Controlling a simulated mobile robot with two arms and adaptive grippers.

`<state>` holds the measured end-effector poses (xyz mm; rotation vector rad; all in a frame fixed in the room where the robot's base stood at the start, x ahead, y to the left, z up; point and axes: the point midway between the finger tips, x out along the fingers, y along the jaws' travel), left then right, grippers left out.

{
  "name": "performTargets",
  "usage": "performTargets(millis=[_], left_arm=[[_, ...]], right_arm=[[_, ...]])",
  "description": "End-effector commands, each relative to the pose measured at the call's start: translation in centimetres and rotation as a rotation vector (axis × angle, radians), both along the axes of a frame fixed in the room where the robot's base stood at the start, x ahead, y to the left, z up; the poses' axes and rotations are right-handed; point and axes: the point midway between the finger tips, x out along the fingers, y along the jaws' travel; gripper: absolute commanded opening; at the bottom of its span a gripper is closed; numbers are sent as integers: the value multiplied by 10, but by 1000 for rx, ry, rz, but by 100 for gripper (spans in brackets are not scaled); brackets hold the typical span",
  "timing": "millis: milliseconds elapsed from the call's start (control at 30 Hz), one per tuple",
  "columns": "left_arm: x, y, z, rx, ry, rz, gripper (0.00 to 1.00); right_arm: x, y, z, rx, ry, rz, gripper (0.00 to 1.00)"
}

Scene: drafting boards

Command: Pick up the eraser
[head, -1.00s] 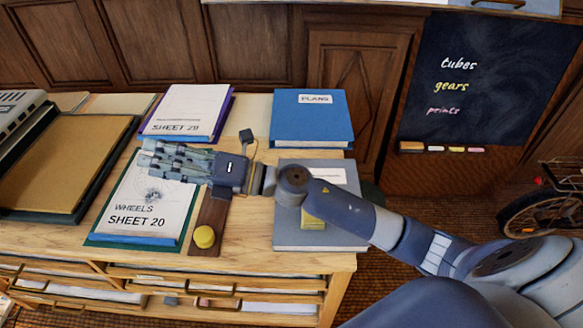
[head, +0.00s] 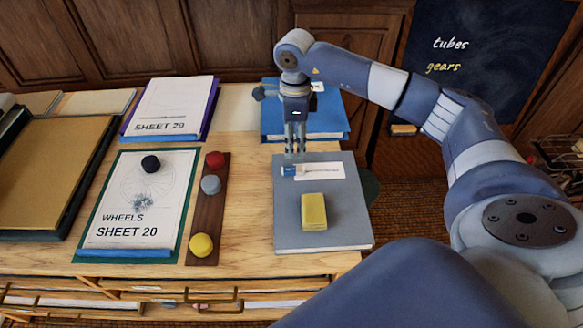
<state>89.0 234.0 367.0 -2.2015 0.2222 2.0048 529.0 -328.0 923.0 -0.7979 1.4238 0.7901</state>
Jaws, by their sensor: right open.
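A yellow block (head: 314,211) lies on the same book, nearer the front. My left gripper is not in view.
A blue book (head: 330,128) lies behind the grey one. To the left are a wooden strip (head: 205,225) with red, grey and yellow knobs, and the wheels sheet (head: 120,205) with a dark knob. A chalkboard (head: 480,110) hangs at the back right.

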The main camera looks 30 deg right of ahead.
Motion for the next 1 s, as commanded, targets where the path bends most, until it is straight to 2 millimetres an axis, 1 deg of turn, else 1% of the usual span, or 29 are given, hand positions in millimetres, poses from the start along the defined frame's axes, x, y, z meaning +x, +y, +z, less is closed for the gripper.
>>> performTargets(millis=[33,100,200,367,467,567,600,700,800,1000], left_arm=[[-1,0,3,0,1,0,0],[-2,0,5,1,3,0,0],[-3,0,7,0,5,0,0],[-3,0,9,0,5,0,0],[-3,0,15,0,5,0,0],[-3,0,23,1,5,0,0],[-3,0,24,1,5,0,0],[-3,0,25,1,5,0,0],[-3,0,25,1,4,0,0],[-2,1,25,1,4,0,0]], right_arm=[[-2,1,-9,0,6,1,45],[-2,1,-21,1,5,1,45],[-1,2,-35,3,5,1,45],[-1,3,-46,4,2,3,45],[-1,5,-56,5,4,2,45],[0,8,-71,6,6,2,45],[0,8,-78,5,4,2,45],[0,8,-90,6,2,1,45],[0,8,-96,6,1,2,45],[1,7,-97,6,0,2,45]])
